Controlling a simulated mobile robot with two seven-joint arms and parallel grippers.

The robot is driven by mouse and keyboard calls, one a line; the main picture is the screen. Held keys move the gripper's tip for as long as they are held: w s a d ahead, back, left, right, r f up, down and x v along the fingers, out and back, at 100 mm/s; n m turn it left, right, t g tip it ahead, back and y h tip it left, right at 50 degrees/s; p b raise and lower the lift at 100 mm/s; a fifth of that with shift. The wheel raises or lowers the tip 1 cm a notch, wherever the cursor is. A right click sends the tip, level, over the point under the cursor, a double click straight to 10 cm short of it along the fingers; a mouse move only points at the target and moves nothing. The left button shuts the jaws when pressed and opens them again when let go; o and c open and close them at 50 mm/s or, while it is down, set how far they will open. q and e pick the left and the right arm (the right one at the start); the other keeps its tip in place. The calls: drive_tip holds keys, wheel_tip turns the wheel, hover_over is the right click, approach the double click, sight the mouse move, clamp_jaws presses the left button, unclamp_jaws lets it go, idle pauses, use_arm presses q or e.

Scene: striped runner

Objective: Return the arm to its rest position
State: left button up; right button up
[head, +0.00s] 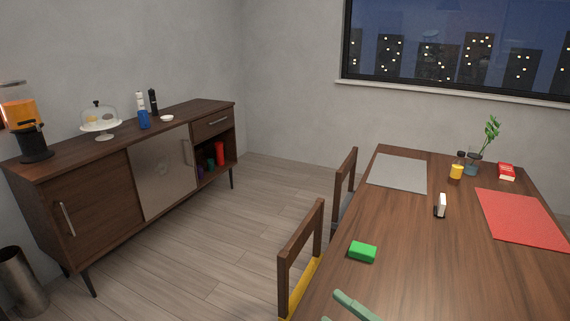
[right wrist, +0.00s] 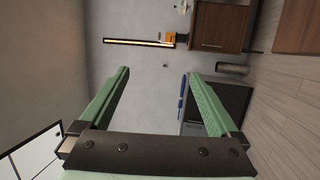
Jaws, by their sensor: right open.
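My right gripper (right wrist: 158,73) shows in the right wrist view with its two green fingers wide apart and nothing between them. In the head view, pale green fingers of what looks like the same gripper (head: 331,307) poke in at the bottom edge, over the near left part of the wooden table (head: 440,265). The rest of that arm is out of the picture. My left gripper is in neither view.
A green block (head: 362,252) lies close beyond the fingers. A white-and-black item (head: 440,205), a grey mat (head: 398,173) and a red mat (head: 522,220) are farther back. Chairs (head: 302,258) line the table's left side. A sideboard (head: 130,165) stands along the wall.

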use_arm(q)
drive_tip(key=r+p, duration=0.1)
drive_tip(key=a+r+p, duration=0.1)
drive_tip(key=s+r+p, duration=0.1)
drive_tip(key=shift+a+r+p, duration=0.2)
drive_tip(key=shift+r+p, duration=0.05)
drive_tip(key=shift+p, duration=0.15)
use_arm(e)
drive_tip(key=s+d+f+m+g+h, duration=0.1)
drive_tip(key=s+d+f+m+h, duration=0.2)
drive_tip(key=s+f+m+h, duration=0.3)
drive_tip(key=s+d+f+m+g+h, duration=0.2)
drive_tip(key=s+f+m+h, duration=0.4)
drive_tip(key=m, duration=1.2)
drive_tip(key=s+d+f, duration=0.1)
drive_tip(key=s+f, duration=0.3)
drive_tip(key=f, duration=0.3)
drive_tip(key=shift+s+d+f+m+h, duration=0.25)
drive_tip(key=shift+d+f+m+h, duration=0.05)
drive_tip(key=shift+d+f, duration=0.1)
